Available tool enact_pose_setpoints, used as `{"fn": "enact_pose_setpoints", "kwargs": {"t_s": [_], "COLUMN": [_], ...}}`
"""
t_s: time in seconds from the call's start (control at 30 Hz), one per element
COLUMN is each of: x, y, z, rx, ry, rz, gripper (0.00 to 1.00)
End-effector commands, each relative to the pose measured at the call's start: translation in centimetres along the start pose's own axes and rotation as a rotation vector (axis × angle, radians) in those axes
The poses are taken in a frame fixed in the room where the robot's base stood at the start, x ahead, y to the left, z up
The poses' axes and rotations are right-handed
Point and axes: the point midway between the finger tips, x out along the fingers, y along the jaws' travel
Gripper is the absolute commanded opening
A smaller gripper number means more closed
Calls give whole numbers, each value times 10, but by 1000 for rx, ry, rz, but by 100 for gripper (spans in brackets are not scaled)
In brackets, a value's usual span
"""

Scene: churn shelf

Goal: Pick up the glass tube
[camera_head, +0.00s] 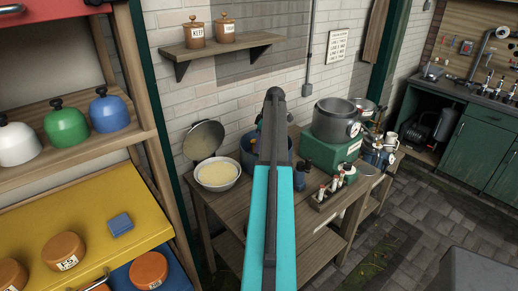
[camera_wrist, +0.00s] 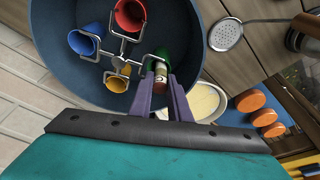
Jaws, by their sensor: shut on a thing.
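The glass tube (camera_wrist: 160,72) shows in the wrist view as a small pale cylinder with a dark band and a reddish end. It is between the purple fingertips of my gripper (camera_wrist: 164,82), which is shut on it. The tube is at the green cup (camera_wrist: 161,57) at the side of a blue pot. I cannot tell how much of the tube is inside the cup. In the head view my own arm hides the gripper and the tube.
The blue pot (camera_wrist: 48,62) holds a rack with blue (camera_wrist: 84,39), red (camera_wrist: 130,14) and yellow (camera_wrist: 117,75) cups. In the head view a white bowl (camera_head: 218,177) stands left of my arm. A green box (camera_head: 330,152) bearing a metal pot (camera_head: 336,122) and a rack of small bottles (camera_head: 331,190) stand right.

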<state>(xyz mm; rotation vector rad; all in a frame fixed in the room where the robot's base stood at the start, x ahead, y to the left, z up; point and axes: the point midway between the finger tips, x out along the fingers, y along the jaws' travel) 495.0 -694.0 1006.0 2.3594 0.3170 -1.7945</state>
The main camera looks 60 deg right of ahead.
Motion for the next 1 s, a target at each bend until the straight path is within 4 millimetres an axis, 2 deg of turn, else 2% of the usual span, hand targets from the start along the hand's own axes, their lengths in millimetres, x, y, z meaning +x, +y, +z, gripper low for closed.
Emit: {"fn": "enact_pose_setpoints", "kwargs": {"t_s": [0.27, 0.7, 1.0], "x": [-17, -73, -94], "y": [0, 1, 0], "z": [-5, -20, -26], "rx": [0, -1, 1], "ry": [1, 1, 1], "rz": [1, 2, 0], "gripper": [0, 0, 0]}}
